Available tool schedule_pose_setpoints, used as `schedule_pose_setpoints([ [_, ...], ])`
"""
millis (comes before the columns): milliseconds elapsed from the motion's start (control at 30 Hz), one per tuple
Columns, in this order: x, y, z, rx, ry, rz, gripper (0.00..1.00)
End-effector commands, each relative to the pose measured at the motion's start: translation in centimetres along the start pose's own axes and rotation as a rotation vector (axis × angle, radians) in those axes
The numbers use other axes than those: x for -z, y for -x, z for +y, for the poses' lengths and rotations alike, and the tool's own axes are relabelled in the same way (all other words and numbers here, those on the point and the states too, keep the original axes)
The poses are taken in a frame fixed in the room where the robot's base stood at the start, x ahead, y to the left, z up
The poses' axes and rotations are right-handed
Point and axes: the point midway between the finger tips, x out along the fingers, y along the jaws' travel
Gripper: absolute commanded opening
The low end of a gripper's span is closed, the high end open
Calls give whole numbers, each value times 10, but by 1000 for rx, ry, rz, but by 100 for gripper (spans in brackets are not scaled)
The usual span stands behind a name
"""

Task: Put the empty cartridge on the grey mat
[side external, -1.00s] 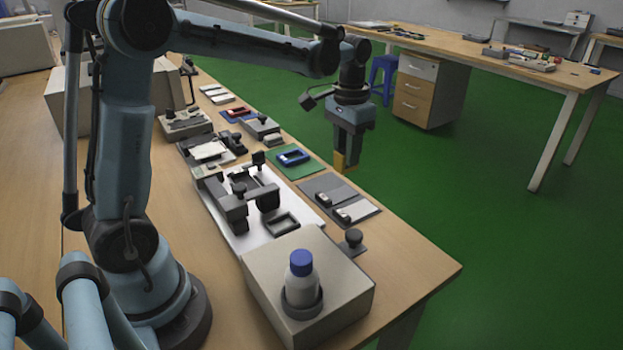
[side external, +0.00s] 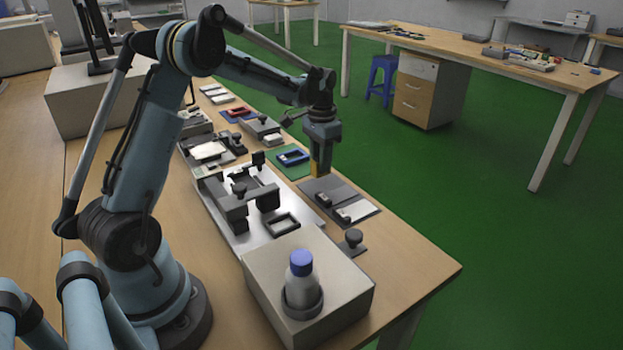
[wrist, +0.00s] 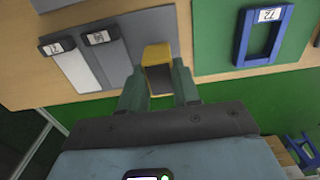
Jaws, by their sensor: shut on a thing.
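My gripper (side external: 320,170) is shut on a small yellow cartridge (wrist: 157,55) with a dark face. I cannot tell whether the cartridge touches the mat. Two dark labelled blocks, one (wrist: 57,46) beside a light strip and one (wrist: 97,37) beside a grey strip, stand on it.
A green mat (wrist: 215,35) with a blue frame (wrist: 262,35) lies to the right in the wrist view. A metal plate with clamps (side external: 235,235), a box with a blue-capped bottle (side external: 300,275) and a black knob (side external: 352,240) are nearby. The table's front right is clear.

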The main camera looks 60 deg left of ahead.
Motion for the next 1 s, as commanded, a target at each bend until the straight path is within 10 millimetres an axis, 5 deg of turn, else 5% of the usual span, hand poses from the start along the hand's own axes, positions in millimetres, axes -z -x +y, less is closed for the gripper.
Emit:
schedule_pose_setpoints([
  [200, 0, -25, 1, 0, 0, 0, 1],
  [600, 0, -29, 1, 0, 0, 0, 1],
  [633, 0, -28, 1, 0, 0, 0, 34],
  [700, 0, -28, 1, 0, 0, 0, 45],
  [800, 0, -28, 1, 0, 0, 0, 57],
  [1000, 0, -28, 1, 0, 0, 0, 57],
])
